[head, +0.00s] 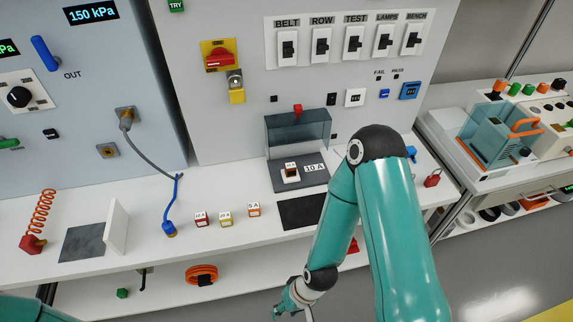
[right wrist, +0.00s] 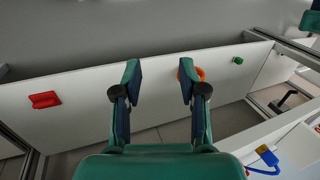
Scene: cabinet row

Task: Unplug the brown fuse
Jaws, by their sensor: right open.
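A small fuse with a white label and brownish sides (head: 291,170) sits in a holder on a dark plate marked 10 A (head: 313,184), under a raised smoky clear cover (head: 300,132). My right gripper (head: 290,307) is low at the bottom of the head view, in front of the counter and well away from the fuse. In the right wrist view the right gripper (right wrist: 159,76) is open with nothing between its fingers; the fuse is not in that view. My left gripper is not in view.
Loose red (head: 201,219), yellow (head: 226,219) and orange (head: 254,210) fuses stand on the counter left of the holder. A dark mat (head: 302,212) lies bare in front of it. An orange coil (head: 202,275) is on the lower shelf.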

